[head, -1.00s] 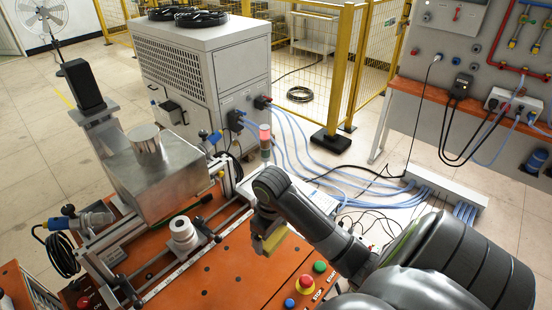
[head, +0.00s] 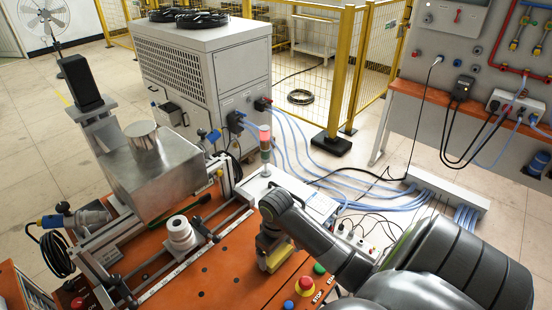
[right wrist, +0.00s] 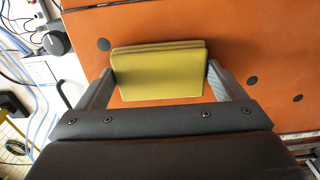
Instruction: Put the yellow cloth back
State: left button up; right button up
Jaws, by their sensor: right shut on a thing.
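The yellow cloth (head: 279,258) is a folded, flat pad. My right gripper (head: 271,250) is shut on it and holds it low over the orange bench top (head: 215,277), near the bench's right side. In the right wrist view the cloth (right wrist: 158,72) sits between the two fingers of the gripper (right wrist: 162,82), with its folded layers showing along the far edge. I cannot tell whether the cloth touches the bench. My left gripper is not in view.
Red, green and blue buttons (head: 305,284) stand on the bench just right of the cloth. A signal lamp (head: 265,142) stands behind. A metal box (head: 155,175) and a white cylindrical fitting (head: 181,235) on rails are to the left. Bare bench lies between the rails and the cloth.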

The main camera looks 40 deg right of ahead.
aim_at(276, 252)
jog(key=shift+f, duration=0.25)
jog(key=o, duration=0.6)
notch_tip(276, 252, up, 7)
jog(key=shift+w+f, duration=0.1)
jog(key=shift+r+p, duration=2.3)
jog(key=shift+r, duration=0.35)
jog(key=shift+f, duration=0.1)
